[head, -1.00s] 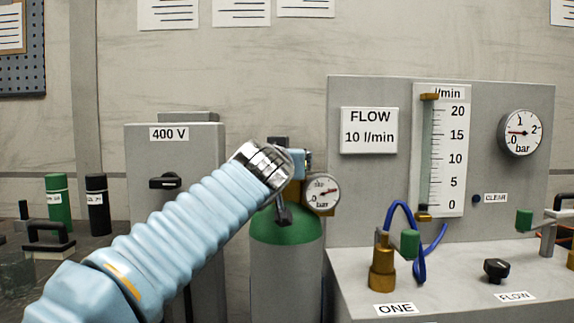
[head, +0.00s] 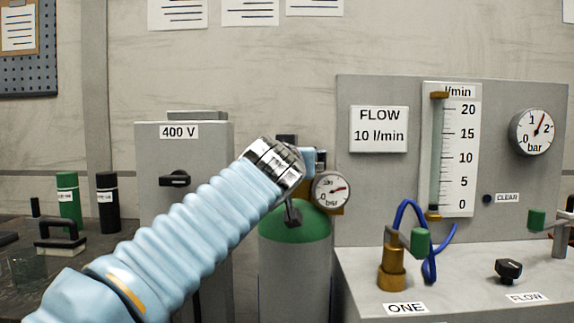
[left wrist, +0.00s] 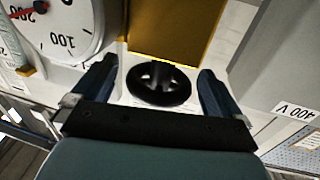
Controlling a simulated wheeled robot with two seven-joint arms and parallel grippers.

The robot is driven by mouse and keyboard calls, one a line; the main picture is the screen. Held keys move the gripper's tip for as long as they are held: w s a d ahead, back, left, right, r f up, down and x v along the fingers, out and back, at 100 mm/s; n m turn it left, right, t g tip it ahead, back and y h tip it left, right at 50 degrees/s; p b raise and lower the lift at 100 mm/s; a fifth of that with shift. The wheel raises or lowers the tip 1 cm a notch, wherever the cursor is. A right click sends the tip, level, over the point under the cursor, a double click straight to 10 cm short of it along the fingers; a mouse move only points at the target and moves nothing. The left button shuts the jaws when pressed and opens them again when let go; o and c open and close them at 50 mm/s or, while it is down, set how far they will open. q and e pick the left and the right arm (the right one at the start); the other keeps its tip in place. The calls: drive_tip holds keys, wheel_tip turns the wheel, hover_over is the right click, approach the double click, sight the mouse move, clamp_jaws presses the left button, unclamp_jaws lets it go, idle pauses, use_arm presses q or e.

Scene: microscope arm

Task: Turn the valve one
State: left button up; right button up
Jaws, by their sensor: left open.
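The valve labelled ONE is a brass body (head: 391,272) with a green-ended lever (head: 420,241), upright on the grey bench at the right in the head view. A blue hose loops beside it. My left arm in its light blue sleeve reaches to the green-topped cylinder (head: 296,228), left of that valve. In the left wrist view my left gripper (left wrist: 158,70) is open, with a black round handwheel (left wrist: 159,86) showing between its fingers. I cannot tell if they touch it. In the head view the wrist hides most of this spot. My right gripper is out of view.
A round gauge (head: 331,189) sits beside the cylinder top, close to my left wrist; its dial (left wrist: 65,22) shows at the wrist view's upper left. The 400 V cabinet (head: 208,152) stands behind my arm. The panel carries a flow scale (head: 457,150) and a bar gauge (head: 533,132).

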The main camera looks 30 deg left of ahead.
use_arm(q)
drive_tip(key=b+v, duration=0.2)
drive_tip(key=v, duration=1)
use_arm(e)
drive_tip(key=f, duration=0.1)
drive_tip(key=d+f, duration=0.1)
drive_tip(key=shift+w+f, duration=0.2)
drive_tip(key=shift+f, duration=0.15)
use_arm(q)
drive_tip(key=shift+s, duration=0.1)
